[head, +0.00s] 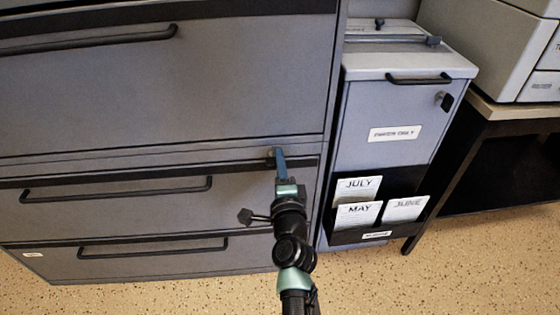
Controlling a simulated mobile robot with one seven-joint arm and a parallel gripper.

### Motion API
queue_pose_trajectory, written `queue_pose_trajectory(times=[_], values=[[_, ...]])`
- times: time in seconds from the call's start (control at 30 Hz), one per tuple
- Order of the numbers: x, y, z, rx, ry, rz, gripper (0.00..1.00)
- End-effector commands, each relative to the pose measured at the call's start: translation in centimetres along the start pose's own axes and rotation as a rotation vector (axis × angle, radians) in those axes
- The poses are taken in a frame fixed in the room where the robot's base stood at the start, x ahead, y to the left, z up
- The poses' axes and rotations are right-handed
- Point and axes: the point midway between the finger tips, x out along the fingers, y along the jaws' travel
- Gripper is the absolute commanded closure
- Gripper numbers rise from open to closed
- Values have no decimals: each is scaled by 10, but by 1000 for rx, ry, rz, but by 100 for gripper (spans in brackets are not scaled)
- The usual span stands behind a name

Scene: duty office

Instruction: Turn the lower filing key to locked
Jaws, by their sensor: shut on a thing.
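The grey filing cabinet (170,95) fills the left of the head view, with black bar handles on its drawers. The lower filing key (271,154) sits at the right end of the dark strip above the lower drawers. It shows only as a small dark piece beside my finger. My gripper (278,155), with a blue finger, reaches up from the bottom and is shut on the key. The key's turn angle and the lock face are too small and too covered to tell.
A narrow grey cabinet (380,100) stands just right, with its own key (446,101) and a black rack (375,232) of month cards. A lower drawer handle (153,247) juts out left of my arm. A printer (490,45) stands on a desk. Speckled floor (450,280) is clear in front.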

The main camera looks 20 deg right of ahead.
Motion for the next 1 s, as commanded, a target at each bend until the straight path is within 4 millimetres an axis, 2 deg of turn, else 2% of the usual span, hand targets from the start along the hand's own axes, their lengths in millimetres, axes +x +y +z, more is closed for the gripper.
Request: queue_pose_trajectory(times=[0.27,0.3,0.43,0.77,0.87,1.0], values=[[0,1,0,5,0,1,100],[0,1,0,5,0,1,81],[0,1,0,3,0,1,57],[-1,0,0,1,0,1,56],[-7,0,0,1,0,3,56],[-26,-2,0,0,-1,3,56]])
